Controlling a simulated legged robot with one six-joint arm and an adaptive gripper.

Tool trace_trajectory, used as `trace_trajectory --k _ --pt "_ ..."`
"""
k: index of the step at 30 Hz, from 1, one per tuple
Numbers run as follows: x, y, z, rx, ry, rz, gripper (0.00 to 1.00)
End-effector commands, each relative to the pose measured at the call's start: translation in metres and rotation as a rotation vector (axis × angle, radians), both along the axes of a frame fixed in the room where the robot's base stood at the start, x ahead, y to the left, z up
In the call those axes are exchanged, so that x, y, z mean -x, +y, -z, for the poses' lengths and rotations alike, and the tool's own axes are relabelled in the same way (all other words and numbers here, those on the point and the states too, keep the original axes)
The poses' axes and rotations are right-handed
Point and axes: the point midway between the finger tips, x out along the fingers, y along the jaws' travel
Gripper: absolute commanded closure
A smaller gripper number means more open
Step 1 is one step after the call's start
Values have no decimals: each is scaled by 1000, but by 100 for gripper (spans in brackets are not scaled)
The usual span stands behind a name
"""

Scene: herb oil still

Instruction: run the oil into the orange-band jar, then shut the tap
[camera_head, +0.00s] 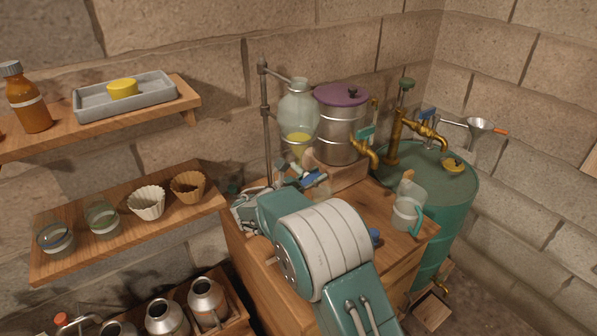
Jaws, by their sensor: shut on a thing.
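A glass separating flask (298,112) with yellow oil (299,143) in its lower part hangs by a metal stand. Below it, a blue piece (314,179), which looks like the tap handle, shows just past my arm. My gripper (294,183) is at this spot under the flask, mostly hidden by my arm, and appears shut on the tap handle. The fingertips and exact contact are unclear. I cannot make out an orange-band jar; the space directly under the flask is hidden. Whether oil is running cannot be seen.
A metal pot with purple lid (341,125) and a clear jug (407,208) stand on the wooden bench (372,199). A green drum (450,190) with brass taps is right. Left shelves hold a tray (125,97), glass jars (102,219) and fluted cups (147,202). Metal cans (167,315) sit below.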

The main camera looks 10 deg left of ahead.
Motion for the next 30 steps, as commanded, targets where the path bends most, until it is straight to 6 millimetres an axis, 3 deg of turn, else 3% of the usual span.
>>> trace_trajectory --k 7,15,23,24,26,27,30 --pt "-2 2 -3 -9 1 -10 100" --pt "-3 1 -1 -186 196 -8 100" --pt "-3 2 2 -212 229 -10 100" --pt "-3 2 2 -212 229 -10 57" --pt "-2 2 2 -212 229 -10 31" --pt "-2 2 2 -211 230 -9 26" --pt "-2 1 3 -210 230 -7 26"
